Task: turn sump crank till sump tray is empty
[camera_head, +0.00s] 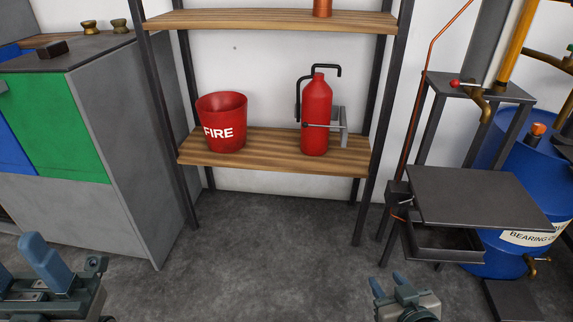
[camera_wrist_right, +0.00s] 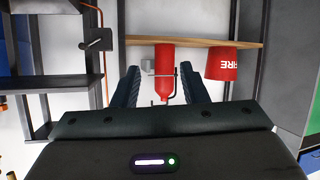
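The sump tray (camera_head: 445,243) is a dark, shallow open tray under a flat dark plate (camera_head: 480,193) at the right in the head view. I cannot tell whether liquid lies in it. A dark box with a small crank (camera_head: 402,203) sits at the plate's left edge; the crank also shows at upper left in the upside-down right wrist view (camera_wrist_right: 97,42). My right gripper (camera_head: 390,284) is low in the head view, below and left of the tray, apart from it. Its fingers are spread and empty in the wrist view (camera_wrist_right: 158,72). My left gripper (camera_head: 25,262) is at lower left, fingers apart, empty.
A shelf (camera_head: 270,150) holds a red fire bucket (camera_head: 222,122) and a red extinguisher (camera_head: 316,117). A blue oil drum (camera_head: 508,245) stands behind the tray. A thin copper pipe (camera_head: 430,70) rises by the crank. Grey cabinet (camera_head: 130,140) at left. The middle floor is clear.

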